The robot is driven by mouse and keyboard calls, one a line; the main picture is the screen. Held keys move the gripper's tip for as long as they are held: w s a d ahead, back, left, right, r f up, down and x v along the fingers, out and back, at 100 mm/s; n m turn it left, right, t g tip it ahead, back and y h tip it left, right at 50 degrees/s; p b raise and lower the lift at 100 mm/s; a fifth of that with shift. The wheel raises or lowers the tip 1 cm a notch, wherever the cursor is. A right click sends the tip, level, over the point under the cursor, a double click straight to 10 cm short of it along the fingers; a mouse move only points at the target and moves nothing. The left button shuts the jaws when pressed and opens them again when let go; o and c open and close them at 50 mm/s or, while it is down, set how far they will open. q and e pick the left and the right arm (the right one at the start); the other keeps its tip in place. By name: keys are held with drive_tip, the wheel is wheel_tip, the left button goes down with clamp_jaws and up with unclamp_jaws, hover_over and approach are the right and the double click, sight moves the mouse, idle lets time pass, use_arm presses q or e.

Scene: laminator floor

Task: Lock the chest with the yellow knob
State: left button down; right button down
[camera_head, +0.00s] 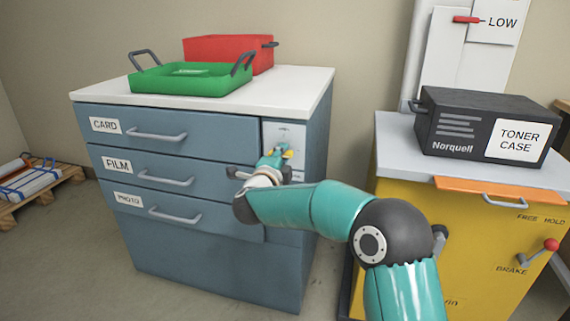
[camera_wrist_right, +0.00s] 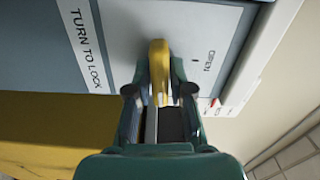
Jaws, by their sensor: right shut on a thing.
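The blue-grey chest (camera_head: 205,258) has drawers labelled CARD, FILM and PHOTO, which look shut. A pale lock panel (camera_head: 285,130) is at the upper right of its front. The yellow knob (camera_wrist_right: 158,58) stands out from this panel; a little of it shows in the head view (camera_head: 287,154). The wrist view shows a TURN TO LOCK label (camera_wrist_right: 82,40) and an OPEN mark (camera_wrist_right: 210,60) on either side of it. My right gripper (camera_wrist_right: 160,88) is shut on the knob, one finger on each side. The knob's pointing direction is unclear. My left gripper is out of view.
A green tray (camera_head: 185,85) and a red bin (camera_head: 222,50) stand on the chest's white top. A yellow cabinet (camera_head: 480,250) with a black toner case (camera_head: 465,125) is at right, close to my arm. A loaded pallet (camera_head: 45,190) lies far left.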

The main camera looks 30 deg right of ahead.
drive_tip(key=shift+d+r+m+b, duration=0.25)
drive_tip(key=shift+m+b, duration=0.2)
drive_tip(key=shift+m, duration=0.25)
drive_tip(key=c, duration=1.5)
unclamp_jaws()
drive_tip(key=o, duration=0.4)
drive_tip(key=shift+d+f, duration=0.15)
drive_tip(key=shift+f, duration=0.05)
drive_tip(key=shift+a, duration=0.2)
drive_tip(key=shift+s+a+f, duration=0.1)
drive_tip(key=shift+s+a, duration=0.2)
drive_tip(key=shift+a, duration=0.15)
drive_tip(key=v, duration=1)
drive_tip(key=shift+s+a, duration=0.2)
drive_tip(key=shift+s, duration=0.05)
